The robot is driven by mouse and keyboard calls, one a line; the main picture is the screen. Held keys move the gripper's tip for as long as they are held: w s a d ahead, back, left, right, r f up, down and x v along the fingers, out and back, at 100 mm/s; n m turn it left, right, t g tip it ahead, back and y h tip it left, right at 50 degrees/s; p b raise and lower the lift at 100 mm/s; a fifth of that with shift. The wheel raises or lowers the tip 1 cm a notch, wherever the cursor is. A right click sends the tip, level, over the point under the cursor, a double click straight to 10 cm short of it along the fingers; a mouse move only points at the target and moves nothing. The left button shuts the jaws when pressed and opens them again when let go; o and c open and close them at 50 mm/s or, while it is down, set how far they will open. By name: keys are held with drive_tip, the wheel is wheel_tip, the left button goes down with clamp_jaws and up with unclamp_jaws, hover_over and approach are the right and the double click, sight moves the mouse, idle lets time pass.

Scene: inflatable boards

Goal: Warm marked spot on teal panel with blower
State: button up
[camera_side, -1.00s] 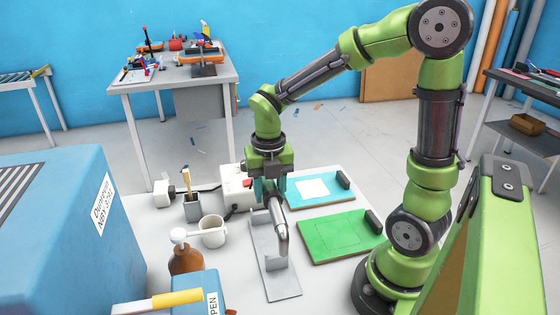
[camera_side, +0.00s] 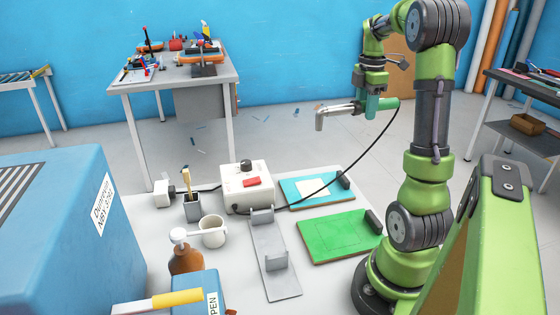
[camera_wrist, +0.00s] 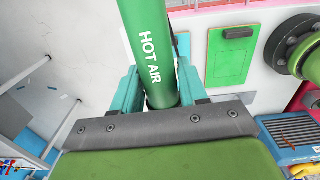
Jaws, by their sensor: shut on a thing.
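My gripper (camera_side: 373,100) is shut on the blower's green handle, high above the back right of the table. The blower (camera_side: 338,109) lies roughly level, its metal nozzle to the left with the tip bent down. The wrist view shows its green "HOT AIR" handle (camera_wrist: 150,55) between the teal fingers (camera_wrist: 160,95). The teal panel (camera_side: 334,197) lies flat on the table, below the blower, with a white square patch (camera_side: 313,188) on it. No finer mark can be made out on the patch. The blower is well apart from the panel.
A green panel (camera_side: 340,245) lies in front of the teal one. The grey cradle (camera_side: 272,250) stands empty to its left. A white control box (camera_side: 246,195) with knob and red switch stands behind; the black cord (camera_side: 345,170) crosses over the teal panel. A mug (camera_side: 213,232) and bottle stand left.

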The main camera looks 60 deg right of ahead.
drive_tip(key=shift+w+a, duration=0.1)
drive_tip(key=shift+a, duration=0.05)
drive_tip(key=shift+f, duration=0.3)
wheel_tip(320, 180, down, 12)
idle(0.4)
drive_tip(key=shift+r, duration=0.15)
idle(5.2)
wheel_tip(320, 180, up, 12)
idle(0.7)
